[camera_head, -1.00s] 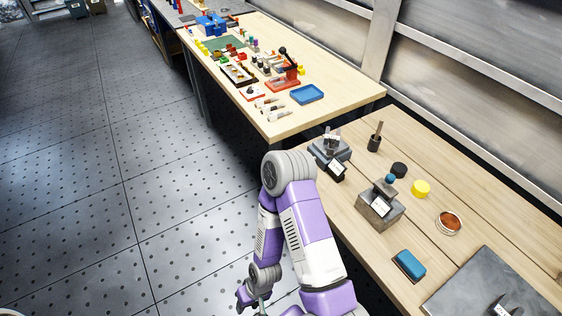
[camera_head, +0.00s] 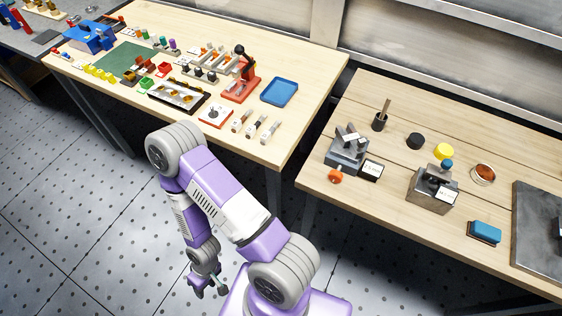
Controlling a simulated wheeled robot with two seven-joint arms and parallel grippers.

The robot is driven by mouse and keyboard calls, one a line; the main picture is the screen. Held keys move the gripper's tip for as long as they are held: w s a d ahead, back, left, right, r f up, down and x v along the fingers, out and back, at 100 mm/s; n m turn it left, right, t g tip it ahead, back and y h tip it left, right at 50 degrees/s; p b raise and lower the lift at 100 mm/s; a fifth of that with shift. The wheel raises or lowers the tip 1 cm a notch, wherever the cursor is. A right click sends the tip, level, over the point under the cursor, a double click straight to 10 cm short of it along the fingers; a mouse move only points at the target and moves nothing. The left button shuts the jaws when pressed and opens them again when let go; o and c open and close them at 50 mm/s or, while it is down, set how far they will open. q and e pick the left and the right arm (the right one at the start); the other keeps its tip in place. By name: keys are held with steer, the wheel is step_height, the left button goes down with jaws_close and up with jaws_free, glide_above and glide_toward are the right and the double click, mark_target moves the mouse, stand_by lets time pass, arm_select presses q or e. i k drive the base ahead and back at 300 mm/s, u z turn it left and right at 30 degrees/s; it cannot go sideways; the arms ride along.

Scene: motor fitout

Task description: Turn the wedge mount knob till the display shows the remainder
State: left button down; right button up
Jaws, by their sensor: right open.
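On the near right bench stands a grey metal mount (camera_head: 348,150) with a slanted top, which looks like the wedge mount. An orange knob (camera_head: 336,176) is on its front side. A small dark display (camera_head: 371,169) with a white face is beside it; its reading is too small to make out. My left gripper is not in view.
A second grey block (camera_head: 432,190) with a blue knob and display stands to the right. A cup (camera_head: 379,122), black puck (camera_head: 415,141), yellow puck (camera_head: 444,151), copper-coloured dish (camera_head: 484,174) and blue block (camera_head: 485,232) are nearby. Floor lies before the bench.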

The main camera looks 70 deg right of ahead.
mark_target(335, 176)
steer(key=i, duration=1.65)
steer(key=z, duration=4.4)
